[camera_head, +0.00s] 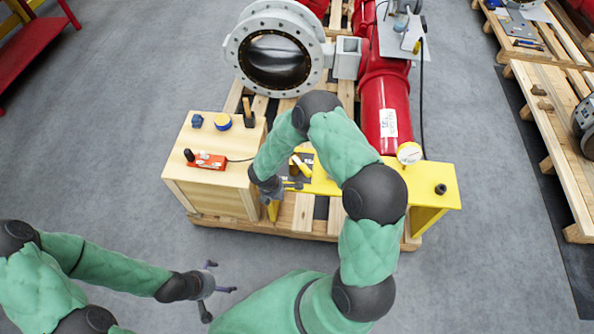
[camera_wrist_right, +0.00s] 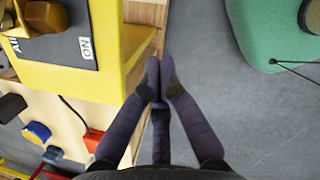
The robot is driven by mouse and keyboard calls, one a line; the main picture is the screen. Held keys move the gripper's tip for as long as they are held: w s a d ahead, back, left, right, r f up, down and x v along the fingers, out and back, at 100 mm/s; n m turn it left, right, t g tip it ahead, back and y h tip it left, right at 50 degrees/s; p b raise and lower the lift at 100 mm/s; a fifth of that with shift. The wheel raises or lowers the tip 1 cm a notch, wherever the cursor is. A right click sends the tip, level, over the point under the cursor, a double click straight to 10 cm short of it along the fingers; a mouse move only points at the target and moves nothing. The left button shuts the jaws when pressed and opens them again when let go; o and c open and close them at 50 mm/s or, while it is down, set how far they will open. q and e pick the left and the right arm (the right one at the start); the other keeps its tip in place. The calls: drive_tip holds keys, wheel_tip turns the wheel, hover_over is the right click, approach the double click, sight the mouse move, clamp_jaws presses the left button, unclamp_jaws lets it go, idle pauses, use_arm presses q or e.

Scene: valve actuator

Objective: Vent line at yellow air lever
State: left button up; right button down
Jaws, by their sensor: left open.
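The yellow air lever (camera_head: 301,166) stands on a dark label plate (camera_head: 306,175) on the yellow bracket (camera_head: 432,178) in the head view. In the right wrist view, the plate (camera_wrist_right: 85,47) reads "ON", with part of a brass-coloured fitting (camera_wrist_right: 45,16) at the top left corner. My right gripper (camera_head: 296,185) is just in front of the lever, partly hidden by its arm. In the right wrist view its fingertips (camera_wrist_right: 160,80) meet with nothing seen between them, beside the yellow bracket (camera_wrist_right: 125,40). My left gripper (camera_head: 222,277) is open and empty over the floor.
A wooden box (camera_head: 208,130) carries a red device (camera_head: 207,161), a blue-yellow cap and a black-handled tool. A gauge (camera_head: 409,153) sits by the red pipe (camera_head: 384,100). A large grey valve flange (camera_head: 275,48) stands behind. Grey floor lies open at left.

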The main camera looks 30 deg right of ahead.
sight(302, 166)
wheel_tip(302, 166, up, 11)
drive_tip(key=w+n+h+p, duration=0.1)
drive_tip(key=w+h+p, duration=0.15)
drive_tip(key=h, duration=0.25)
drive_tip(key=b+x, duration=0.1)
drive_tip(key=x, duration=0.3)
drive_tip(key=b+x, duration=0.2)
drive_tip(key=x, duration=0.2)
drive_tip(key=b+x, duration=0.1)
drive_tip(key=x, duration=0.3)
drive_tip(key=shift+w+d+r, duration=0.25)
drive_tip(key=shift+d+r, duration=0.05)
drive_tip(key=shift+d+f, duration=0.1)
drive_tip(key=shift+d, duration=0.65)
drive_tip(key=shift+w+b, duration=0.1)
drive_tip(key=shift+b, duration=0.25)
drive_tip(key=shift+d, duration=0.25)
